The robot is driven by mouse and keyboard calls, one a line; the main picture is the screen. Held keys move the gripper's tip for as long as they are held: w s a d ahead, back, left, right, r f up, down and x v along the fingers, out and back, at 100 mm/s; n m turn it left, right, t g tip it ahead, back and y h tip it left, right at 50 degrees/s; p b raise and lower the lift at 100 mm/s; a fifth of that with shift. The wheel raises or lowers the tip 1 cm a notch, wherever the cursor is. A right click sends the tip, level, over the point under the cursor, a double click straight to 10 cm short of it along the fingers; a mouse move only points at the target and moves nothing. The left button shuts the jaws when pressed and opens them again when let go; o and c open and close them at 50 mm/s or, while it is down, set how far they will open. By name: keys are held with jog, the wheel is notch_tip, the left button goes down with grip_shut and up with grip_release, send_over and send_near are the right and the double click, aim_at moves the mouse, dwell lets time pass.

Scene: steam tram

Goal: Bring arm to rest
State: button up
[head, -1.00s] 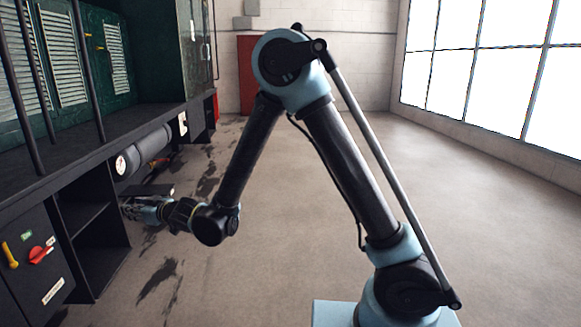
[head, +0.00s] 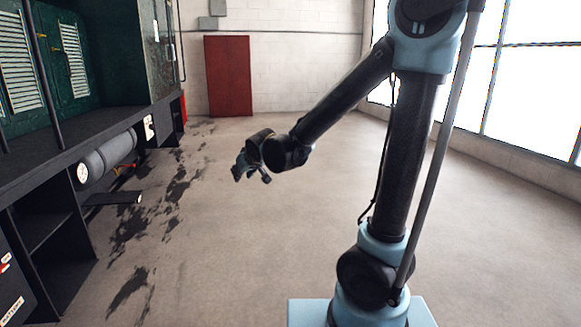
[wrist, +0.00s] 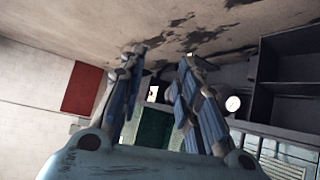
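My gripper (head: 250,170) hangs in free air to the right of the dark green tram in the head view, clear of its side. In the wrist view my gripper (wrist: 160,62) shows its two fingers spread apart, with nothing between them. My arm is folded, with its upper link near upright and its forearm sloping down to the left.
The tram (head: 70,60) has a dark running board, a grey cylinder with a gauge (head: 105,158) and open shelves (head: 45,225) below. A red door panel (head: 228,76) stands at the back wall. Large windows are on the right. The stained floor (head: 220,250) is open.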

jog(key=s+d+f+m+g+h, duration=0.15)
jog(key=s+d, duration=0.25)
jog(key=d, duration=0.8)
jog(key=s+d+f+m+g+h, duration=0.1)
jog(key=s+d+m+h, duration=0.2)
jog(key=d, duration=0.9)
jog(key=s+d+f+m+g, duration=0.1)
jog(key=s+d+f+g, duration=0.1)
jog(key=s+d, duration=0.4)
jog(key=s+d+f+m+g, duration=0.1)
jog(key=s+d+f, duration=0.4)
jog(key=s, duration=0.8)
jog(key=shift+s+d+g+h, duration=0.4)
jog(key=shift+d+g, duration=0.15)
jog(key=shift+d, duration=0.25)
jog(key=shift+a+f+m, duration=0.1)
jog(key=shift+m, duration=0.15)
